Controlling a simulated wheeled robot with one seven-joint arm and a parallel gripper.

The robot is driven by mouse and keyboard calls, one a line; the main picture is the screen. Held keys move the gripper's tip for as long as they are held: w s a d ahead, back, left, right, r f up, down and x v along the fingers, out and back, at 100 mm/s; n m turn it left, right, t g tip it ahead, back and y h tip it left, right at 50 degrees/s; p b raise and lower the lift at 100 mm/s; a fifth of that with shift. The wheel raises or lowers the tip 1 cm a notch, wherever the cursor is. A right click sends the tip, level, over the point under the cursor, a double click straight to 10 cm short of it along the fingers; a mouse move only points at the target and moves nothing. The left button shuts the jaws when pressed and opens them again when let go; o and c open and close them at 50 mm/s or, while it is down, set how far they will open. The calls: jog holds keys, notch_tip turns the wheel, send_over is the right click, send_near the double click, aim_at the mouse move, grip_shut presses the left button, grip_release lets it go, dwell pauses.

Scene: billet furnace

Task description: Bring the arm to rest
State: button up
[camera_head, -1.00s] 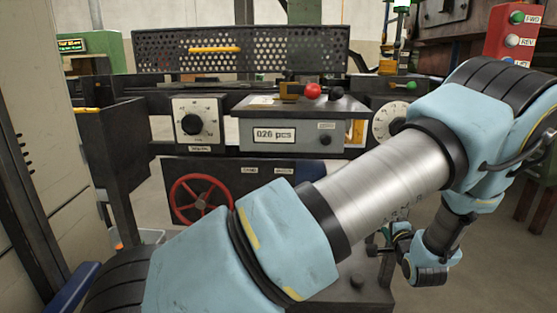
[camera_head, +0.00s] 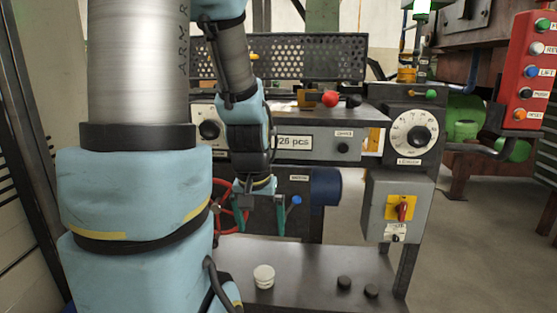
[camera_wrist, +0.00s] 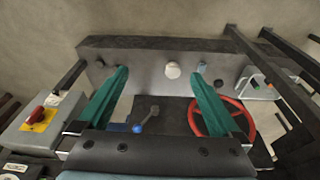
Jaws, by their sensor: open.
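My gripper (camera_head: 260,212) hangs at the end of my blue arm, pointing down in front of the machine. Its two green fingers are apart with nothing between them. In the wrist view my gripper (camera_wrist: 158,98) also shows spread fingers. Below and beyond the fingertips is a dark shelf (camera_head: 315,262) with a white round cap (camera_head: 264,276) on it. The cap also shows in the wrist view (camera_wrist: 172,70), between the fingertips in the picture but apart from them. My arm's large links cover the left of the head view.
A red handwheel (camera_head: 238,205) and a blue-knobbed lever (camera_head: 296,200) are close to my gripper. A grey switch box (camera_head: 385,222) with a red switch is to the right. Two black knobs (camera_head: 344,283) sit on the shelf. A red button panel (camera_head: 530,75) hangs at right. Floor at right is clear.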

notch_tip(320, 180, up, 15)
jog(key=s+a+n+p, duration=0.1)
jog(key=s+a+p, duration=0.1)
jog(key=p, duration=1.2)
jog(key=shift+s+a+g, duration=0.35)
jog(key=shift+s+g, duration=0.05)
jog(key=shift+f, duration=0.1)
